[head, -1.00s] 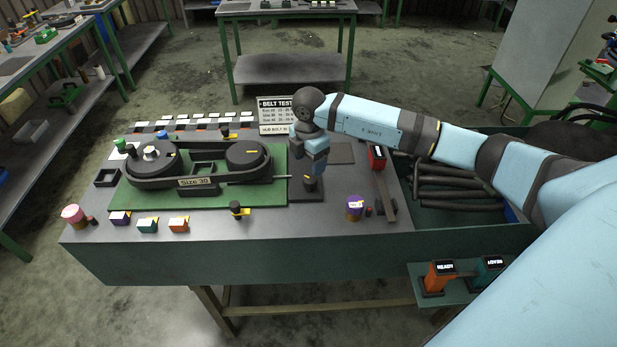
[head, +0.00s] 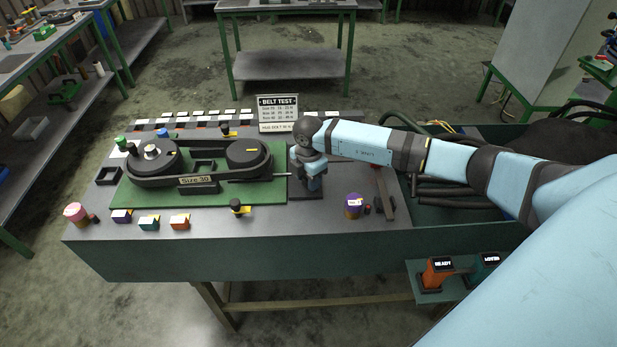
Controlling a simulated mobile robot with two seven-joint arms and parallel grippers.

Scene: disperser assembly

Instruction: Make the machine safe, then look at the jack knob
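The belt machine sits on a green plate (head: 220,195), with a black belt (head: 200,178) around two wheels and a "Size 30" label. A thin rod (head: 260,179) runs from it toward a dark pad (head: 306,194). My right gripper (head: 313,188) points down over that pad. It hides the black knob there, so I cannot tell whether its fingers are open or touching the knob. Another black knob with a yellow mark (head: 236,206) stands at the front. I cannot tell which is the jack knob. My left gripper is not in view.
A purple-topped knob (head: 353,206) and a brown lever (head: 385,195) stand right of the pad. Coloured blocks (head: 149,223) and a pink-topped knob (head: 75,212) line the front left. A "Belt test" sign (head: 277,113) stands behind. A side shelf holds a "Ready" box (head: 440,272).

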